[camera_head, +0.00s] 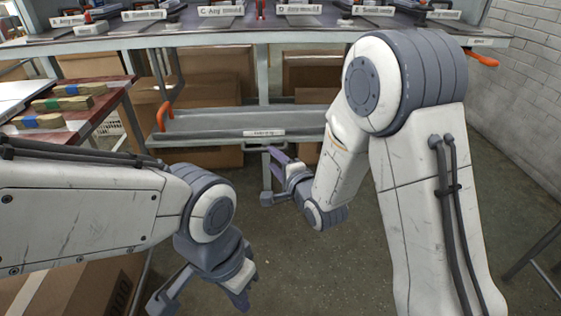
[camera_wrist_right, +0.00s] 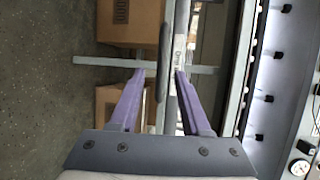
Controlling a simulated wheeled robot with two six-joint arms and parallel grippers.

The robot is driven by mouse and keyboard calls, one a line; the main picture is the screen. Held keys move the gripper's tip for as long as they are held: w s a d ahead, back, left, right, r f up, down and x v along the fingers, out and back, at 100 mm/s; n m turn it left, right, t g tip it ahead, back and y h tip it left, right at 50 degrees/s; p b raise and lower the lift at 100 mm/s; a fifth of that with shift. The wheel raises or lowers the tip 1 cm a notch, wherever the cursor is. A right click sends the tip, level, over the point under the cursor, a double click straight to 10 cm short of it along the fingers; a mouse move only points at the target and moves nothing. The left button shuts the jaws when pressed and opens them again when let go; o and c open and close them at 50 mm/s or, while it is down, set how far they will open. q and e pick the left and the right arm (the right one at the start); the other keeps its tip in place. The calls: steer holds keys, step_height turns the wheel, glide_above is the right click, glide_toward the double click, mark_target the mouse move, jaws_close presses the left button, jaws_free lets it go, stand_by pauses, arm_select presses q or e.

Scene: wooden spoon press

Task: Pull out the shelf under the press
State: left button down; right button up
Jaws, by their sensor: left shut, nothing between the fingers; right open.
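The grey shelf (camera_head: 225,122) is a shallow tray low under the press table, with a white label on its front edge. In the right wrist view my right gripper (camera_wrist_right: 161,75) is open. A dark rounded bar (camera_wrist_right: 165,50), which looks like a handle on the shelf front, appears between its fingers; I cannot tell whether they touch it. My left gripper (camera_head: 240,300) is shut and empty, low over the floor, away from the shelf.
Cardboard boxes (camera_head: 205,157) stand under and behind the shelf. A side table (camera_head: 108,92) with banded bundles is at the left. A cardboard box (camera_head: 70,290) lies below my left arm. An orange handle (camera_head: 163,115) is left of the shelf. The floor (camera_head: 300,265) in front is clear.

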steer(key=p+v, duration=0.2)
steer(key=v, duration=0.2)
stand_by(0.4)
